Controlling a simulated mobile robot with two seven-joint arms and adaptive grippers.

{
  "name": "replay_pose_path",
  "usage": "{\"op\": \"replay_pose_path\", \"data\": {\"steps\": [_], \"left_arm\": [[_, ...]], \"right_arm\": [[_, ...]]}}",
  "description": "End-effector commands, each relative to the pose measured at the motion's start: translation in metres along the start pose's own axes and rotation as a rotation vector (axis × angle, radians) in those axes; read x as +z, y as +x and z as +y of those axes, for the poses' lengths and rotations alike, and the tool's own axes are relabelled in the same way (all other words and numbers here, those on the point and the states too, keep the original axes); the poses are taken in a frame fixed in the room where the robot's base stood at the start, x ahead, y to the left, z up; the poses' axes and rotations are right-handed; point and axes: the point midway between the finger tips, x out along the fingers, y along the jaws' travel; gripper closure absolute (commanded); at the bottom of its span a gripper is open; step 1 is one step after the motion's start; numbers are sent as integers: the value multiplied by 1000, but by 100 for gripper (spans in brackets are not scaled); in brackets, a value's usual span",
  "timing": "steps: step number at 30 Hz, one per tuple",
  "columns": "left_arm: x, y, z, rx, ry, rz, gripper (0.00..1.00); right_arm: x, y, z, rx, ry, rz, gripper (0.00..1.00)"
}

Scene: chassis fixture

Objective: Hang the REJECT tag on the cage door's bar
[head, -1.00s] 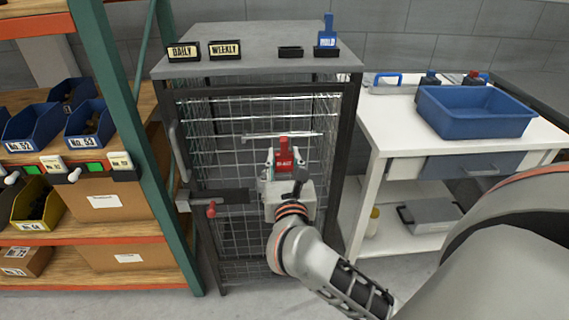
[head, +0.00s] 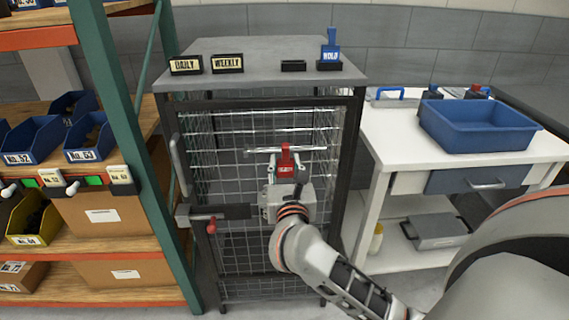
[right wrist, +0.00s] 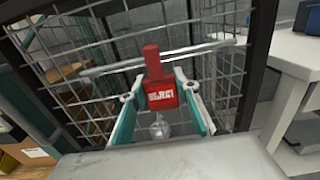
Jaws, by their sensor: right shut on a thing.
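The red REJECT tag (head: 285,168) is held between the fingers of my right gripper (head: 287,172), in front of the cage door (head: 225,160). In the right wrist view the REJECT tag (right wrist: 161,94) stands upright between the two fingertips, its label facing the camera. The door's horizontal bar (head: 262,149) is at the height of the tag's upper part; in the right wrist view the bar (right wrist: 115,66) passes behind the tag's stem. I cannot tell whether the tag touches the bar. My left gripper is not in view.
On the cage top (head: 265,52) stand the DAILY (head: 186,65) and WEEKLY (head: 227,64) blocks, an empty black holder (head: 293,66) and a blue HOLD tag (head: 330,57). A red-knobbed latch (head: 211,226) is at the door's left. A shelf stands left, a white bench with a blue bin (head: 480,125) right.

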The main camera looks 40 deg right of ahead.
Motion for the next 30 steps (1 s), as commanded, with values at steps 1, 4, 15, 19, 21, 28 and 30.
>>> {"op": "replay_pose_path", "data": {"steps": [1, 4, 15, 19, 21, 28, 30], "left_arm": [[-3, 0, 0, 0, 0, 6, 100], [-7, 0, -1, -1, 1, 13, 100], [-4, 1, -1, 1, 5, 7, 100], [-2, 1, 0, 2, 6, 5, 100], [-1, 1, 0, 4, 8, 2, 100], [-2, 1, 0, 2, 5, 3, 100], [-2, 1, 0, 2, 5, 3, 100]], "right_arm": [[0, 0, 0, 0, 0, -1, 85], [0, 0, 0, 0, 1, -1, 85], [0, 0, 0, 0, 1, -1, 50], [0, 0, 0, 0, 1, -1, 50], [0, -1, 0, 0, 1, 0, 50], [-1, -26, 1, 2, 2, 3, 50], [-2, -40, 1, 3, 2, 4, 50]]}}
